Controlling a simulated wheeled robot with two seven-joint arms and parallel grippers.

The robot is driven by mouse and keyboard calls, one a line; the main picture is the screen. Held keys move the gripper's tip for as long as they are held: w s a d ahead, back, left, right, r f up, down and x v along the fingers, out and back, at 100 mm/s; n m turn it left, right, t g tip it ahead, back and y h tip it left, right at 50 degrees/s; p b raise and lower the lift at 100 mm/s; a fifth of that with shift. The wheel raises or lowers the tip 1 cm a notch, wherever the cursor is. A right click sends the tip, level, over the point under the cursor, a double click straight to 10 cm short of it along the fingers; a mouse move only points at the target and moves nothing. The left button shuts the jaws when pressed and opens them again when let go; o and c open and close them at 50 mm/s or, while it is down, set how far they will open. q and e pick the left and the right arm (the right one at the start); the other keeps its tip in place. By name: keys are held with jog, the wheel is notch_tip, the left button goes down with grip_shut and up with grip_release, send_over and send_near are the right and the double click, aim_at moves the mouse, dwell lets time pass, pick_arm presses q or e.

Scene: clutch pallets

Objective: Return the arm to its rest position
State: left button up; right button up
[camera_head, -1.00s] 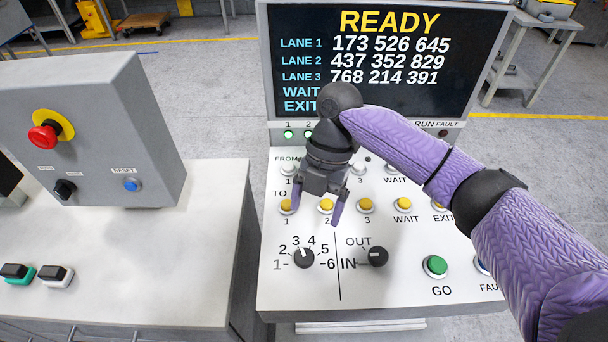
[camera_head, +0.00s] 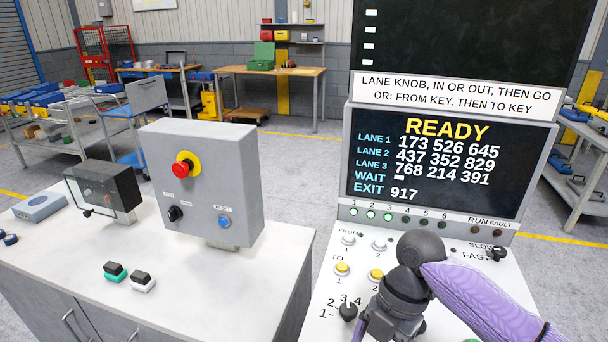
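My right arm, in purple sleeving, comes in from the lower right of the head view. Its dark wrist is over the sloping control panel (camera_head: 322,290). My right gripper (camera_head: 385,334) is at the bottom edge, over the lower panel near the lane knob (camera_head: 348,311). Its fingers look spread with nothing seen between them, but the fingertips are cut off. It hides part of the key rows. My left gripper is not in view.
The screen (camera_head: 440,165) reads READY, with EXIT 917. A grey box with a red stop button (camera_head: 184,168) stands on the white counter (camera_head: 190,290) at left. Workbenches stand behind, across open floor.

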jog(key=s+a+f+m+t+y, duration=0.1)
jog(key=s+a+f+m+t, duration=0.2)
jog(key=s+a+f+m, duration=0.55)
jog(key=s+d+m+t+h, duration=0.35)
jog(key=s+d+m, duration=0.25)
jog(key=d+m, duration=0.7)
jog(key=s+f+m+g+b, duration=0.1)
jog(key=s+f+m+b, duration=0.15)
jog(key=f, duration=0.95)
jog(key=s+f+m+b, duration=0.1)
jog(key=f+b, duration=0.3)
jog(key=f, duration=0.8)
pick_arm(q)
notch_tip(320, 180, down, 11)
jog(key=b, duration=0.4)
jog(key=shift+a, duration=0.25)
pick_arm(e)
jog(key=s+d+f+g, duration=0.1)
jog(key=s+d+f, duration=0.1)
jog(key=s+f, duration=1.1)
notch_tip(320, 180, down, 2)
jog(key=shift+s+d+n+g+h, duration=0.15)
jog(key=shift+n+g+h, duration=0.2)
jog(key=shift+n+h, duration=0.1)
